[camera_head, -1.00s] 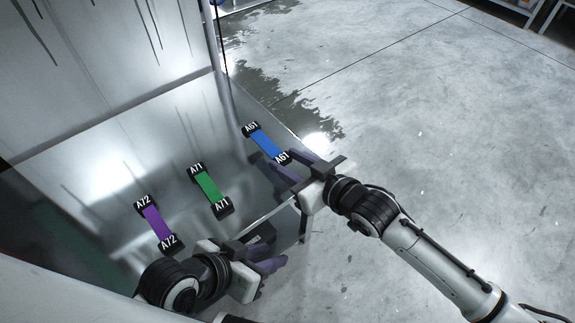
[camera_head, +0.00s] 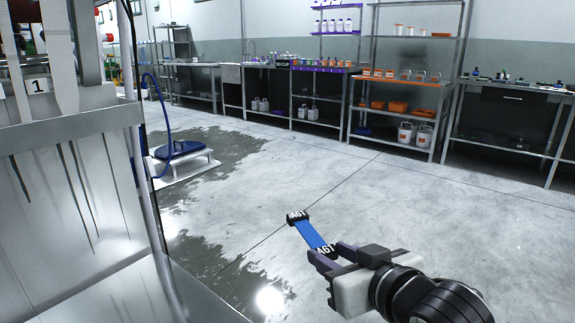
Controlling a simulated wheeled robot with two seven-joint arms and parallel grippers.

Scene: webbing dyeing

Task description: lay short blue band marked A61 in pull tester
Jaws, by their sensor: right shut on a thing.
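The short blue band (camera_head: 312,235) has black ends, each with a white A61 label. My right gripper (camera_head: 328,258) is shut on its near end. The band is held in the air, slanting up and left from the fingers, with the wet floor behind it. My left gripper is not in view. I cannot make out a pull tester in this view.
A metal machine (camera_head: 75,180) with a steel tray stands at the left. A low white stand (camera_head: 182,168) with a blue top and hose is beyond it. Metal shelves (camera_head: 405,85) and benches line the far wall. The floor (camera_head: 430,200) between is open.

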